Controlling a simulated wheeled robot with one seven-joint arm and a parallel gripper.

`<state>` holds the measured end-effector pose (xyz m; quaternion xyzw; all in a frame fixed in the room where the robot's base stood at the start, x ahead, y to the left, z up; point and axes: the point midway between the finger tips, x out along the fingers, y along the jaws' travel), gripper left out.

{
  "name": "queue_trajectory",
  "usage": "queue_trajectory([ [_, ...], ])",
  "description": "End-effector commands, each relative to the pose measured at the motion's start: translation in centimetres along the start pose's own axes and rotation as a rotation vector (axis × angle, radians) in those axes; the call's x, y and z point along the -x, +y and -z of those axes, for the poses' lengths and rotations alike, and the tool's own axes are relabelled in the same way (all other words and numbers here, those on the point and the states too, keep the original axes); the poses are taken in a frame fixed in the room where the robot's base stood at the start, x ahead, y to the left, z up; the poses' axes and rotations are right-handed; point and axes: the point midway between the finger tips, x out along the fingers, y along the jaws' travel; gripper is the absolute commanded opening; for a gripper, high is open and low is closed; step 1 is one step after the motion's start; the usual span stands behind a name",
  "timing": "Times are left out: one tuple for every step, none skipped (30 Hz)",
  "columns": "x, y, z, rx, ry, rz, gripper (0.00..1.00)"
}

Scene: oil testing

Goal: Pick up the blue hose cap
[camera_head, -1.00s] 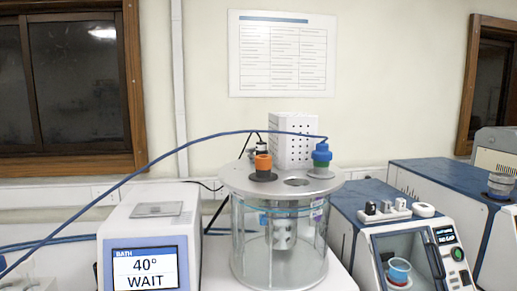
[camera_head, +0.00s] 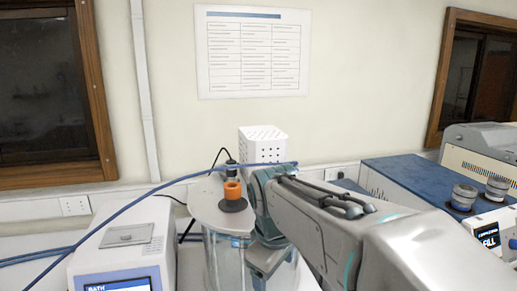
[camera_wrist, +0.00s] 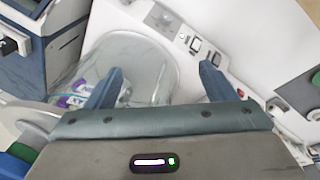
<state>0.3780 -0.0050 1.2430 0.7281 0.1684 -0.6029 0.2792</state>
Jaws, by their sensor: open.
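My gripper shows in the wrist view with its two fingers (camera_wrist: 161,70) spread and nothing between them. In the head view my arm reaches in from the right and its end is at the right side of the glass bath. It hides the place where the blue cap stood on the bath lid. The blue hose (camera_head: 130,200) runs up from the left and ends behind my arm. A blue part over a green part, likely the blue hose cap (camera_wrist: 22,151), shows at the lower left edge of the wrist view, beside the gripper body and not between the fingers.
The round bath lid (camera_head: 205,207) carries an orange cap (camera_head: 232,190) left of my arm. A white perforated box (camera_head: 263,145) stands behind. A display unit (camera_head: 125,240) is at the left, and a blue-topped machine (camera_head: 415,180) with grey knobs is at the right.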

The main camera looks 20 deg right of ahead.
Motion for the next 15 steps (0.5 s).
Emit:
queue_trajectory([
  [2.7, 1.2, 0.9, 0.052, -0.006, -0.005, 0.77],
  [3.6, 1.7, 1.3, 0.088, -0.010, -0.008, 0.77],
  [4.9, 2.5, 2.0, 0.146, -0.016, -0.014, 0.77],
  [5.5, 3.1, 2.5, 0.193, -0.021, -0.018, 0.77],
  [5.8, 3.6, 2.9, 0.241, -0.025, -0.024, 0.77],
  [6.2, 4.3, 3.5, 0.305, -0.032, -0.031, 0.77],
  [6.6, 4.9, 3.9, 0.355, -0.036, -0.038, 0.77],
  [7.1, 5.5, 4.4, 0.406, -0.042, -0.043, 0.77],
  [7.9, 6.4, 5.0, 0.480, -0.049, -0.052, 0.77],
  [8.6, 7.1, 5.5, 0.540, -0.057, -0.059, 0.77],
  [9.2, 7.8, 6.1, 0.603, -0.064, -0.064, 0.77],
  [10.2, 8.8, 6.7, 0.689, -0.076, -0.071, 0.77],
  [10.8, 9.5, 7.2, 0.754, -0.085, -0.076, 0.77],
  [11.5, 10.2, 7.7, 0.819, -0.093, -0.079, 0.77],
  [12.4, 11.2, 8.2, 0.906, -0.106, -0.084, 0.77],
])
